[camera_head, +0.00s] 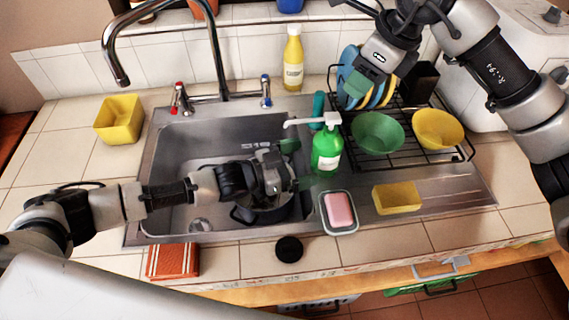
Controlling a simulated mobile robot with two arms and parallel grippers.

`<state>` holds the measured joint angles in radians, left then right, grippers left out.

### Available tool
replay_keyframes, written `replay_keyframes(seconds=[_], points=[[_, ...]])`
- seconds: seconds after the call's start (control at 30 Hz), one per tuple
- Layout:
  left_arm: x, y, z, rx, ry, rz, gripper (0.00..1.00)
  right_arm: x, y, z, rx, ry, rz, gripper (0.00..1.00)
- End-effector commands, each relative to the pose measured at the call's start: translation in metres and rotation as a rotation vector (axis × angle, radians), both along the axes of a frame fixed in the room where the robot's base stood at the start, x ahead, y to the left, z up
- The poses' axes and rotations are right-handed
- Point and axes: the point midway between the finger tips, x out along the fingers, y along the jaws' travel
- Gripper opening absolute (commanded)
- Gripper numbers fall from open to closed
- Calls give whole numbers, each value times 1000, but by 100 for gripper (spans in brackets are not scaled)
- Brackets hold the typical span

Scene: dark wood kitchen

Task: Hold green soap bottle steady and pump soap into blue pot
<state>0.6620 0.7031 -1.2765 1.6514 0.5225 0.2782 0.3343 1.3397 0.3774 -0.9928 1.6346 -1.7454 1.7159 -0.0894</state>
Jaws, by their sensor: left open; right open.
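The green soap bottle (327,152) stands upright at the right edge of the sink. Its white pump head has a spout that points left over the basin. A dark pot (285,212), seemingly the blue pot, sits in the sink and is partly hidden under my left gripper. My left gripper (297,166) is open just left of the bottle, with its fingertips towards the bottle's body; I cannot tell if they touch it. My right gripper (362,90) is open and empty, above and right of the bottle, in front of the plates in the rack.
A dish rack (440,155) right of the bottle holds plates, a green bowl (378,132) and a yellow bowl (437,129). A pink soap (339,209) in its dish and a yellow sponge (397,198) lie in front. The tall faucet (217,60) and a yellow bottle (293,62) stand behind.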

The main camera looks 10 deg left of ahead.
Motion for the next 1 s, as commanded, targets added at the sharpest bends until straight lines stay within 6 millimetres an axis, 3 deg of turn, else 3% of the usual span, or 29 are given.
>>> replay_keyframes(seconds=[0.1,0.33,0.77,1.0], points=[[12,-20,1,-2,-2,-1,100,0,0,0,0,0,0,43],[28,-46,1,0,-2,0,100,0,0,0,0,0,0,43],[32,-53,1,1,-2,1,100,0,0,0,0,0,0,43],[32,-53,1,0,-2,1,63,0,0,0,0,0,0,43]])
